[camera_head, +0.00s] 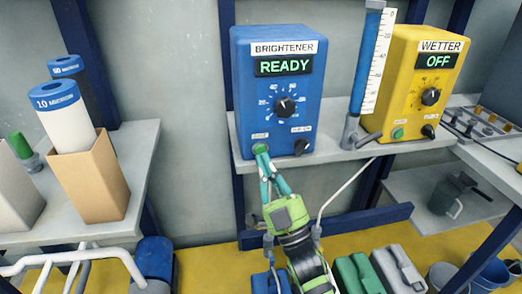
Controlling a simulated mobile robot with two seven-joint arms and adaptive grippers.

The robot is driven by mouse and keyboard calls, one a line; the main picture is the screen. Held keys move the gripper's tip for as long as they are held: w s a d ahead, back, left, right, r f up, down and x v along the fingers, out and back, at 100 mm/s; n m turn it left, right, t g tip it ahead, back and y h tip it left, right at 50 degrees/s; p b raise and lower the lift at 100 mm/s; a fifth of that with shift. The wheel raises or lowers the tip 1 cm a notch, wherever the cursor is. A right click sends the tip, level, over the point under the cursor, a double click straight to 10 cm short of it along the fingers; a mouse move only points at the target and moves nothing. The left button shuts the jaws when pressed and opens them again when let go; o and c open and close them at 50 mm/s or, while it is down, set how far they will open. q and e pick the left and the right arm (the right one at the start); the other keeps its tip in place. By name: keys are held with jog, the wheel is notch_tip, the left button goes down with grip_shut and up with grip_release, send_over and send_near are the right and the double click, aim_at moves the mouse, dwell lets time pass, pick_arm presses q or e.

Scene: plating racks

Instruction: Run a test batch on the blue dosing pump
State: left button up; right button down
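The blue dosing pump (240,95) stands on the grey shelf, labelled BRIGHTENER. Its display (284,67) reads READY in green. Below is a black dial knob (285,107) with a ring of pale numbers. A black switch (301,147) sits low on the right of its front. A green button (260,148) sits low on the left, its lower part hidden by my fingertips. My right gripper (263,158) comes up from below, its fingers together and empty, tips at the green button. I cannot tell whether they press it. My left gripper is not in view.
A yellow WETTER pump (392,75) reading OFF stands right. Between the pumps is a blue measuring column (367,65) with a white scale. The left shelf (140,165) holds a cardboard box (95,180) with a blue-capped cylinder. Several containers stand below, on the yellow floor.

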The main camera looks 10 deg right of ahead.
jog(key=shift+w, duration=0.1)
jog(key=shift+w, duration=0.35)
jog(key=shift+w, duration=0.45)
dwell(0.7)
jog(key=shift+s, duration=0.1)
jog(key=shift+s+p, duration=0.3)
jog(key=shift+s, duration=0.55)
